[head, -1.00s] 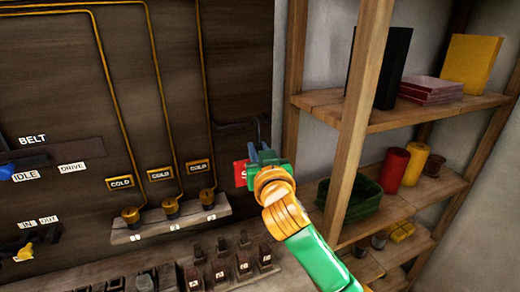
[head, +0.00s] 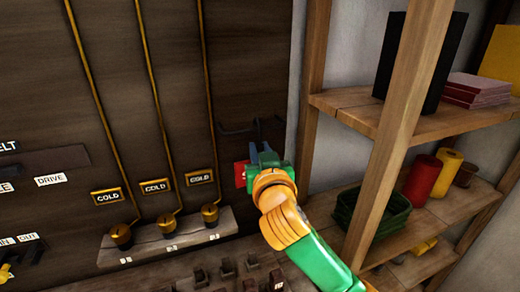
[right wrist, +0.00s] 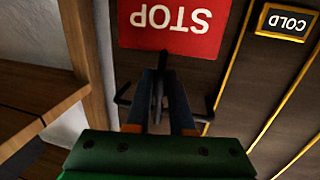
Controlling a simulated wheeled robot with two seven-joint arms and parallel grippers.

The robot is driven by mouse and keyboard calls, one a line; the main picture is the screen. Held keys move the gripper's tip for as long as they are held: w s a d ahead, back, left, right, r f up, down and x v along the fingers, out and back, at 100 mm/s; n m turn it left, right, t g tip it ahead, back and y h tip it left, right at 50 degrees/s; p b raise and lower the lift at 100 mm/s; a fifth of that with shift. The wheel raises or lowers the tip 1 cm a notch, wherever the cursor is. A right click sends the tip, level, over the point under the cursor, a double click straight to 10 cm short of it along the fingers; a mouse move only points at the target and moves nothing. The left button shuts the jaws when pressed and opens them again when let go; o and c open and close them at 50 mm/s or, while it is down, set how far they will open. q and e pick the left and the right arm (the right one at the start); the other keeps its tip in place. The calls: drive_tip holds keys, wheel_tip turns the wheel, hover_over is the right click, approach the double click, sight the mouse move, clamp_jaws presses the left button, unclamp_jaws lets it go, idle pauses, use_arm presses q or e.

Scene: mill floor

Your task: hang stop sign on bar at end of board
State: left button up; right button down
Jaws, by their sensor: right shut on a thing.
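The red stop sign (head: 241,174) shows beside my right gripper (head: 262,154) in the head view, mostly hidden behind it. In the right wrist view the sign (right wrist: 178,28) is a red plate with white STOP lettering, upside down in the picture. My right gripper (right wrist: 160,98) is shut on a thin dark part at the sign's edge. The dark bar (head: 235,130) sticks out at the right end of the board (head: 250,60), just above and behind the gripper. Whether sign and bar touch cannot be told. My left gripper is out of view.
A wooden shelf (head: 360,102) with a post (head: 408,90) stands close on the right, holding a green basket (head: 370,208) and red and yellow cylinders. Valves (head: 166,223) on a ledge and COLD labels (head: 155,187) are left of the gripper.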

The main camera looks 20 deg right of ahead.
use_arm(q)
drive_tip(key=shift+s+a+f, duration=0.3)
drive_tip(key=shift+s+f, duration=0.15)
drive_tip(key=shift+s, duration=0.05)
use_arm(e)
drive_tip(key=shift+s+a+f, duration=0.3)
drive_tip(key=shift+s+f, duration=0.05)
drive_tip(key=shift+d, duration=0.1)
drive_tip(key=c, duration=0.7)
unclamp_jaws()
